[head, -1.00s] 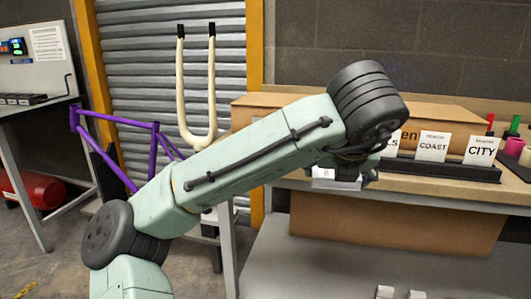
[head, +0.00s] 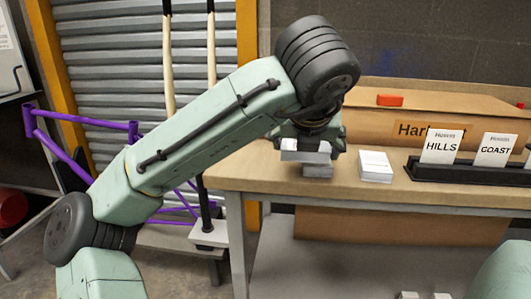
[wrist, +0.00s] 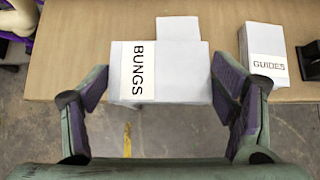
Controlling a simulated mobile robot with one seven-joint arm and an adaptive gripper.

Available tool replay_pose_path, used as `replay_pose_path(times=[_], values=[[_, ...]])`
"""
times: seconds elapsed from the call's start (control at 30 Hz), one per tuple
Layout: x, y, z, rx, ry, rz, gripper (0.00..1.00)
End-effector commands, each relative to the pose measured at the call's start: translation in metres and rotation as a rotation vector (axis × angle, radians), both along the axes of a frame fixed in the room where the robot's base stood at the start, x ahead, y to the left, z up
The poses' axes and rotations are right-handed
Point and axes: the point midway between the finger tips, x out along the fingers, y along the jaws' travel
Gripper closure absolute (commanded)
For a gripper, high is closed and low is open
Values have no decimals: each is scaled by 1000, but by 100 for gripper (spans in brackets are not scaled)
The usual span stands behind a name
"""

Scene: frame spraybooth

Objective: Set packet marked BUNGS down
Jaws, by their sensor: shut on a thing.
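The packet marked BUNGS (wrist: 178,82) is a white block with a label on its left end. In the wrist view it sits between the two fingers of my gripper (wrist: 160,92), which is shut on it. In the head view my gripper (head: 309,146) is at the table's left front part, fingers down, with the white packet (head: 303,155) at its tips. Another white packet (wrist: 178,29) shows just beyond and partly behind BUNGS, its marking hidden. I cannot tell whether BUNGS touches it or the table.
The wooden table (head: 240,178) has its front edge below the packet. A packet marked GUIDES (wrist: 266,55) lies to the right. A black card rack (head: 455,172) holds the HILLS and COAST cards. A long cardboard box (head: 390,125) stands behind. A purple bicycle frame (head: 85,132) is at left.

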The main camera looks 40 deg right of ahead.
Motion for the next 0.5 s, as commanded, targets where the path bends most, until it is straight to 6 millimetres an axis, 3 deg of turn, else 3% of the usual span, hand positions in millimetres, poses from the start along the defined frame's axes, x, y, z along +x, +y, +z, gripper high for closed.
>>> replay_pose_path(times=[0.03,0.3,0.5], values=[[16,5,-2,-1,5,8,50],[85,25,-8,-1,5,7,50],[119,34,-11,-1,2,4,50]])
